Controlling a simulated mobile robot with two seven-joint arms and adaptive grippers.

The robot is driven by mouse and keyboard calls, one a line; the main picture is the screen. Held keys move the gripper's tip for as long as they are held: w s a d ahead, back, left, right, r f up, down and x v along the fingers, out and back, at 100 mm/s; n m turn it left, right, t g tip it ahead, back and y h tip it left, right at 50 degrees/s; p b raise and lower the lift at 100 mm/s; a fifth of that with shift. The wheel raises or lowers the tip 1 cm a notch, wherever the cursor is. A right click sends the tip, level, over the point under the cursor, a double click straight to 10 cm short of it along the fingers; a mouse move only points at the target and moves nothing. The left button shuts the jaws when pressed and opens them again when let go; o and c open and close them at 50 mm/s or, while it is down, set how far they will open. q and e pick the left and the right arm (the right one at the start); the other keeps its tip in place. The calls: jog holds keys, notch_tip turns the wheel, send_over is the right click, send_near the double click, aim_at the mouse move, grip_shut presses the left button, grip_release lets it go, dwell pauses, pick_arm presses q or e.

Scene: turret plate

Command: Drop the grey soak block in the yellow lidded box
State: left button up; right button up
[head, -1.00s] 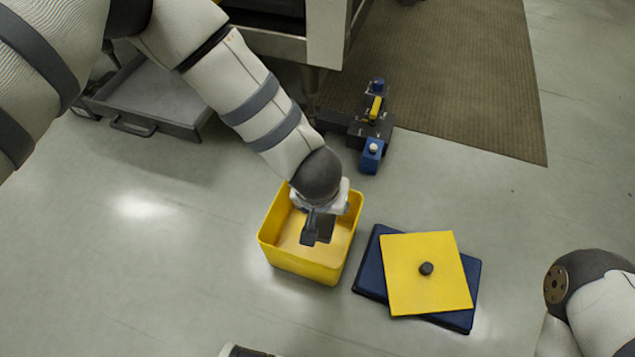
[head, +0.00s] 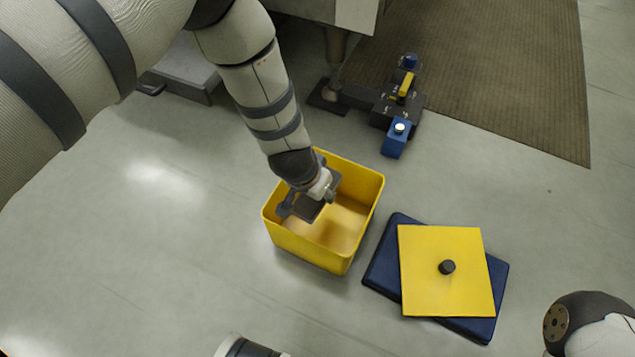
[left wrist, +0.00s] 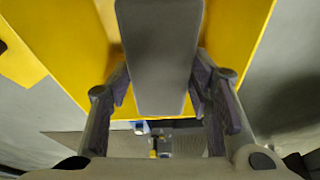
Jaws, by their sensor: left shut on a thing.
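The grey soak block (head: 303,208) is held in my left gripper (head: 311,200), which points down into the open yellow box (head: 312,252). In the left wrist view the block (left wrist: 158,50) is a long flat grey piece between both fingers (left wrist: 160,88), with the yellow box (left wrist: 235,35) around and behind it. The block is over the box's opening; whether it touches the floor or a wall inside I cannot tell. The yellow lid (head: 425,290) with a dark knob (head: 447,267) lies off the box, to its right. My right gripper is out of view.
The lid rests on a dark blue pad (head: 383,265) on the floor. A dark fixture with a blue block (head: 396,138) and a yellow bar (head: 405,85) stands behind the box, beside a brown ribbed mat (head: 500,80). Floor left of the box is clear.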

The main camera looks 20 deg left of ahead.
pick_arm(q)
jog(key=shift+r, duration=0.1)
jog(key=o, duration=1.3)
jog(key=shift+o, duration=0.2)
jog(key=shift+r, duration=0.15)
jog(key=v, duration=1.1)
jog(key=shift+r, duration=0.35)
jog(key=shift+s, duration=0.15)
